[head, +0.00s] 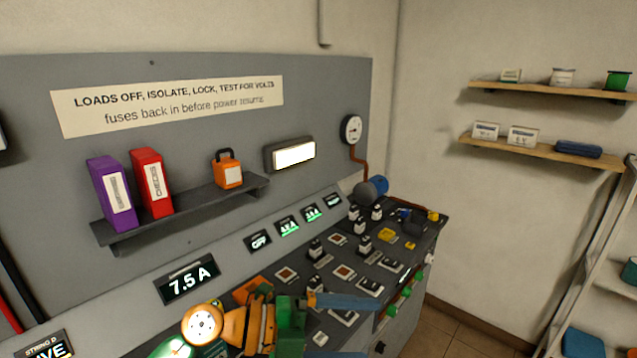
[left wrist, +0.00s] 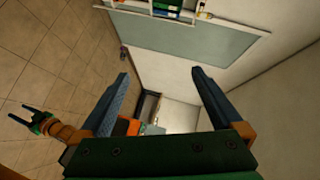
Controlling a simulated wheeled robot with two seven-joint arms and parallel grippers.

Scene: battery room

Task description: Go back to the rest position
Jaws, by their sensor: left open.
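My left gripper (head: 366,328) shows at the bottom middle of the head view, with an orange wrist, a green body and blue fingers. It is over the near part of the sloping control desk (head: 262,268). In the left wrist view my left gripper (left wrist: 160,72) has its two blue fingers wide apart, with nothing between them. My right gripper (left wrist: 30,118) shows small at the left of the left wrist view, green with dark fingers spread apart. It is outside the head view.
The desk carries several switches, fuse holders and displays close to my left gripper. A shelf (head: 190,213) on the panel holds purple and red binders (head: 152,183) and an orange padlock (head: 228,170). Wall shelves (head: 545,150) and a ladder (head: 600,250) stand right. Tiled floor (left wrist: 50,40) looks clear.

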